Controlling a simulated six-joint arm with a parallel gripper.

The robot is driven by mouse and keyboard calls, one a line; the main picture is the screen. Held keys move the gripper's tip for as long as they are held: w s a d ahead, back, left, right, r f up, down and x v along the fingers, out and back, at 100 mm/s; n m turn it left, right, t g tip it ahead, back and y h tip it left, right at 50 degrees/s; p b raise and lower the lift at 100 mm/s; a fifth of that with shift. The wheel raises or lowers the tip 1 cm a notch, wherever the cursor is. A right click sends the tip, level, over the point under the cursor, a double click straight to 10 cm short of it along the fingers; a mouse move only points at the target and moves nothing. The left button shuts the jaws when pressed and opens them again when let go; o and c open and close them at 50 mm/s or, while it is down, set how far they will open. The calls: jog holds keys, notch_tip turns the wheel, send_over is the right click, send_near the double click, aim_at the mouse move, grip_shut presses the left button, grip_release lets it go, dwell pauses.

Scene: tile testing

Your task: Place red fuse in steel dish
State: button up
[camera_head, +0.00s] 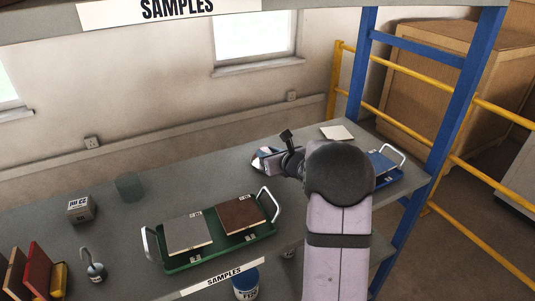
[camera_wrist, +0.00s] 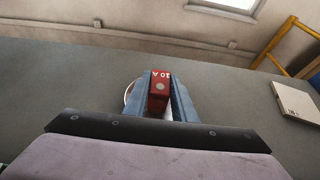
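In the wrist view the red fuse (camera_wrist: 158,92), marked 10 A, sits between the two blue-grey fingers of my gripper (camera_wrist: 160,95), which are closed on its sides. Behind it, a pale curved rim (camera_wrist: 128,93) shows at the left of the fingers; it looks like the steel dish, mostly hidden by the fuse and fingers. I cannot tell whether the fuse touches it. In the head view my arm hides most of the gripper, and the fuse and dish cannot be made out clearly.
A pale tile (camera_head: 337,132) lies on the grey shelf behind my gripper. A blue tray (camera_head: 385,168) is at the right, beside my arm. A green tray (camera_head: 187,262) with two tiles stands at front left. A blue post (camera_head: 452,110) rises at the right.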

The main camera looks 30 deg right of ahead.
jog(key=o, duration=0.4)
jog(key=shift+c, duration=0.2)
jog(key=shift+r, duration=0.1)
jog(key=shift+r+p, duration=0.1)
jog(key=shift+p, duration=0.2)
jog(key=b+v, duration=0.2)
jog(key=v, duration=1)
